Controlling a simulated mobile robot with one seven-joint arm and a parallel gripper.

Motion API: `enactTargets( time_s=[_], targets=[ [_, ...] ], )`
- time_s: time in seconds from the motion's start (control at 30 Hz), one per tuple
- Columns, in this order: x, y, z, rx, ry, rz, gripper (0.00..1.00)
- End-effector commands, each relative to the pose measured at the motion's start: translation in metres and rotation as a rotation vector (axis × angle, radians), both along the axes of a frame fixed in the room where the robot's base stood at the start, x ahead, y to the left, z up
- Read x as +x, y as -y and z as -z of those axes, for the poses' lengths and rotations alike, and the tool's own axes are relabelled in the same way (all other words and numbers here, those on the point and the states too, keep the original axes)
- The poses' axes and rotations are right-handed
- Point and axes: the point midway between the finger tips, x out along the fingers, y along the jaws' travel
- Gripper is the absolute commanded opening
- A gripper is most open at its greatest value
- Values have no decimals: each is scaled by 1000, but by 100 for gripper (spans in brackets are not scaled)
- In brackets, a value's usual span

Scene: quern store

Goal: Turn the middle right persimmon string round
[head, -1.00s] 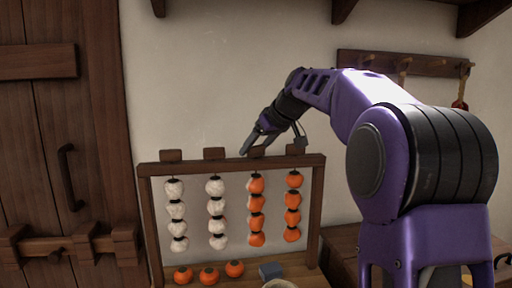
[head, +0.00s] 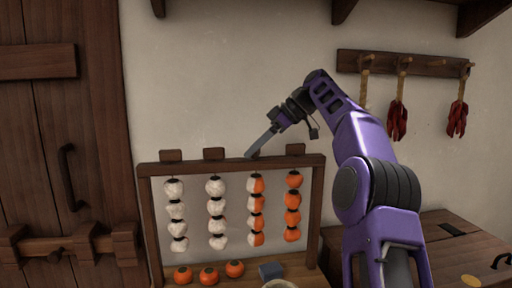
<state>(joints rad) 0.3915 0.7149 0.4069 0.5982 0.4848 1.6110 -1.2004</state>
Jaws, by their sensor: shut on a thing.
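A dark wooden rack (head: 148,215) holds four hanging persimmon strings. The middle right string (head: 256,210) shows white on its left half and orange on its right half. My gripper (head: 251,154) is at the top bar above this string, shut on its wooden block, which the fingers mostly hide. The far left string (head: 176,214) and the middle left string (head: 216,213) show mainly white. The far right string (head: 293,207) shows orange.
Similar wooden blocks stand on the bar above the other strings, the right one (head: 295,149) close to my gripper. Loose orange persimmons (head: 209,275) and a blue-grey block (head: 271,270) lie below. Red bundles (head: 397,120) hang from wall pegs at right.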

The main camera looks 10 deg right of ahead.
Motion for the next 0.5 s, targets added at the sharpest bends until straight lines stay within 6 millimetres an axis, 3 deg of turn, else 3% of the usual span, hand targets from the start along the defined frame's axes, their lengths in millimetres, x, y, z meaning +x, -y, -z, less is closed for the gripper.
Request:
enactTargets(
  time_s=[0.5],
  targets=[
    [0, 0, 2, -2, -3, -62, 17]
  ],
)
